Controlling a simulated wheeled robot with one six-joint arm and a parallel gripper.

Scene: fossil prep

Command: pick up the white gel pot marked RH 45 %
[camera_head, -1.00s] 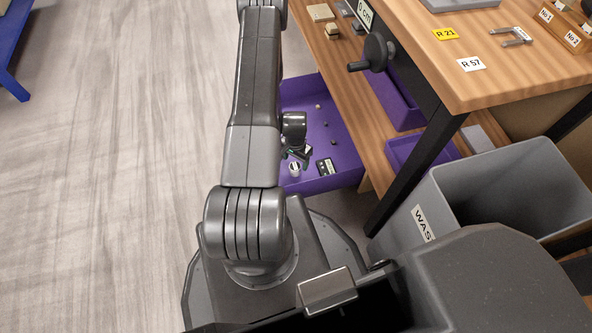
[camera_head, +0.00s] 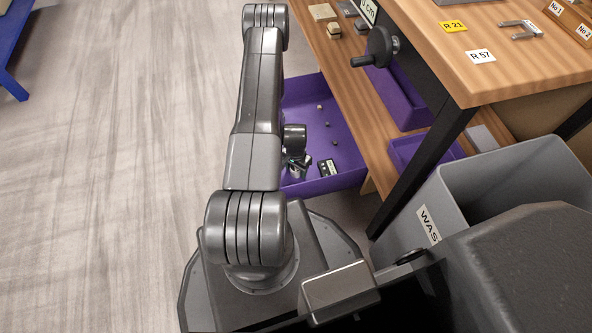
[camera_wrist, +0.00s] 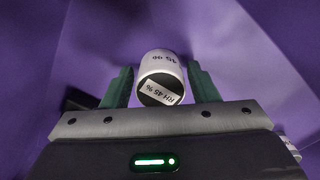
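The white gel pot (camera_wrist: 162,64) stands in the purple drawer (camera_head: 346,140). In the wrist view its dark lid faces me, with a label reading RH 45 %, and the same marking shows on its side. My gripper (camera_wrist: 161,86) has its two green fingers on either side of the pot. A thin gap seems to show beside each finger, so it looks open around the pot rather than closed on it. In the head view my gripper (camera_head: 297,163) is low in the drawer, and the arm and fingers mostly hide the pot.
The wooden bench (camera_head: 470,80) and the grey waste bin (camera_head: 428,226) stand to the right. Open floor (camera_head: 110,180) is left.

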